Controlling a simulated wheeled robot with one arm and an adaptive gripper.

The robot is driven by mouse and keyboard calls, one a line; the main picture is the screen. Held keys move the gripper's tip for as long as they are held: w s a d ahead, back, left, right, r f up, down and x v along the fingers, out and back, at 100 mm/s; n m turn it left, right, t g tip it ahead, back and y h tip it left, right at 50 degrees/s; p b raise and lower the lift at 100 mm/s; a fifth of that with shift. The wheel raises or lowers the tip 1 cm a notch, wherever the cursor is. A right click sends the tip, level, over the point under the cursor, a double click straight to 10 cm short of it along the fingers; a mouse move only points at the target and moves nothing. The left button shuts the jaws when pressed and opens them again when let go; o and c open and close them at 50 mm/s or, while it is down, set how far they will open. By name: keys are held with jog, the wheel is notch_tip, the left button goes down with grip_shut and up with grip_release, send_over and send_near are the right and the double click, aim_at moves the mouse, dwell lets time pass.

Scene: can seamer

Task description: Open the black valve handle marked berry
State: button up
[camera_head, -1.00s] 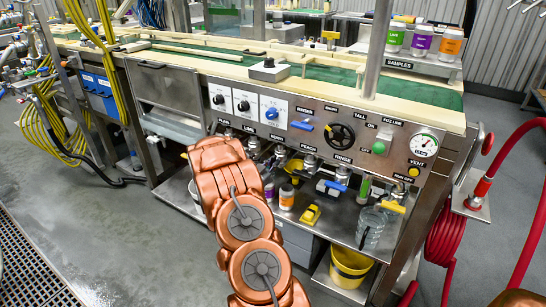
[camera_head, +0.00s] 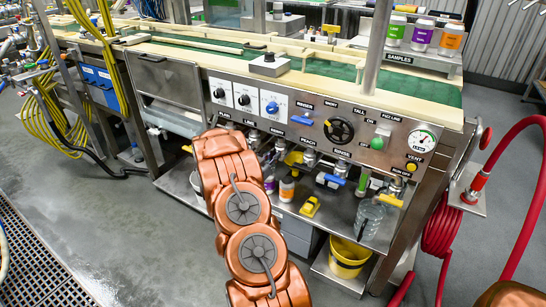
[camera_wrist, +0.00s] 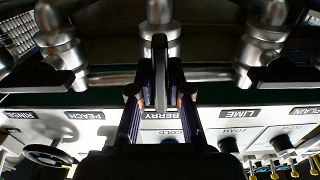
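In the wrist view, the black berry valve handle (camera_wrist: 159,72) stands in the middle, on a metal valve (camera_wrist: 160,18). It points toward the camera, beside the upside-down BERRY label (camera_wrist: 160,115). My gripper (camera_wrist: 160,88) has one dark finger on each side of the handle. The fingers look apart, with narrow gaps beside the handle; I cannot tell whether either touches it. In the head view, my copper arm hides my gripper and the berry valve.
Neighbouring valves with black handles stand close on the left (camera_wrist: 40,78) and right (camera_wrist: 284,75) in the wrist view. The control panel (camera_head: 300,103) overhangs the valves. A steel shelf (camera_head: 335,215) below holds a yellow object (camera_head: 310,207) and a clear jug (camera_head: 369,219).

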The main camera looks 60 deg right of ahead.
jog(key=shift+o, duration=1.4)
jog(key=shift+a, duration=0.15)
jog(key=a, duration=1.1)
jog(key=shift+s+a, duration=0.2)
jog(key=shift+a, duration=0.15)
